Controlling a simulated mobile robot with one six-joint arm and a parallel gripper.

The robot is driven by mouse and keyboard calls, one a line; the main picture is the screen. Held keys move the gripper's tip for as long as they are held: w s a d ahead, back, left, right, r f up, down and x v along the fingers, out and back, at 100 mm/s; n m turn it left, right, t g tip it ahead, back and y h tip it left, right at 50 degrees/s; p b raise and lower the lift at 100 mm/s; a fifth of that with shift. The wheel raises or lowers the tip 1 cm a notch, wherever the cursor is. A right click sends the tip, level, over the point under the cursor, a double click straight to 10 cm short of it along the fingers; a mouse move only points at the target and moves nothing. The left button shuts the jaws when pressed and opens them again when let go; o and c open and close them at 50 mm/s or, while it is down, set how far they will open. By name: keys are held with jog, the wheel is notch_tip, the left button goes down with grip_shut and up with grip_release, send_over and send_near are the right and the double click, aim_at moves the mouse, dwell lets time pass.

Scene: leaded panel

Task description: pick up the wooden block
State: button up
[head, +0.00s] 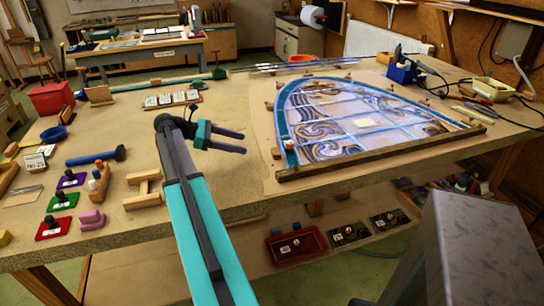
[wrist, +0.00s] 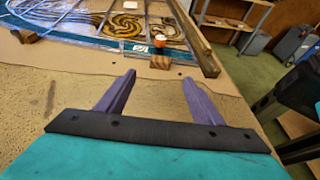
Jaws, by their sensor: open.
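Several small wooden blocks show, and I cannot tell for sure which one the task means. One wooden block (wrist: 160,62) lies at the edge of the leaded panel (wrist: 95,22), straight beyond my gripper (wrist: 158,80) and between the lines of its fingers. In the head view this looks like the small block (head: 276,153) by the panel's near left corner. Another small block (wrist: 25,36) lies further left along the panel. My gripper (head: 244,142) is open and empty above the bench, left of the panel, apart from the block.
A small orange and white item (wrist: 160,41) stands just behind the block. A long wooden batten (head: 380,150) borders the panel's near side. A wooden H-shaped piece (head: 143,190), a blue-handled tool (head: 95,158) and coloured plates lie left on the bench (head: 235,190).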

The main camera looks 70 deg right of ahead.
jog(key=p, duration=0.1)
send_near(273, 151)
jog(key=shift+x, duration=2.1)
jog(key=shift+f, duration=0.1)
jog(key=shift+p+x, duration=0.65)
jog(key=shift+x, duration=1.9)
jog(key=c, duration=1.2)
